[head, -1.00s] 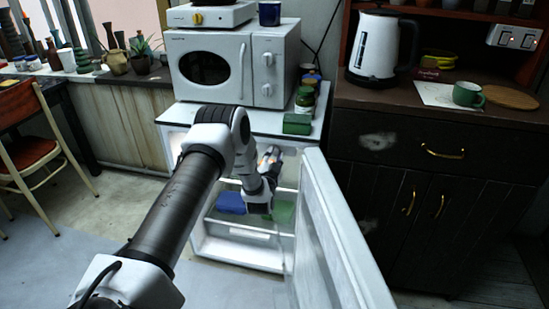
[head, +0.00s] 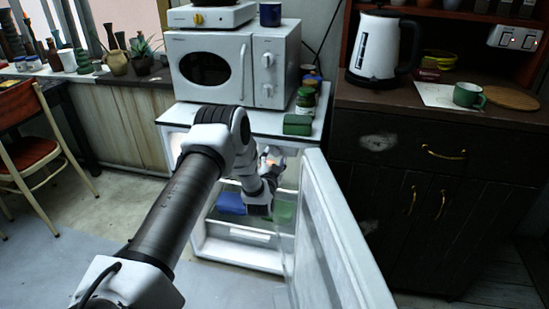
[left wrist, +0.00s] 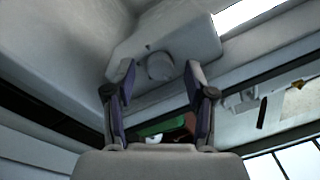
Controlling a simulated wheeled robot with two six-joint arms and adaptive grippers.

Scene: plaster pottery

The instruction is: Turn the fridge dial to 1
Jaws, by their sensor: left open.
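The fridge (head: 236,254) stands open under the microwave, with its door (head: 345,240) swung out to the right. In the left wrist view, the round pale dial (left wrist: 160,66) sits on a light housing (left wrist: 205,42) inside the fridge. Its marks are too small to read. My left gripper (left wrist: 159,74) is open, with one finger on each side of the dial in the picture. I cannot tell whether either finger touches it. In the head view, my left gripper (head: 272,160) is inside the upper fridge opening and partly hidden by my arm. My right gripper is not in view.
A blue item (head: 231,204) and a green item (head: 284,212) lie low in the fridge. The microwave (head: 235,66) and a green box (head: 297,124) stand on top. A dark cabinet (head: 400,190) is right of the door. Open floor lies at the left.

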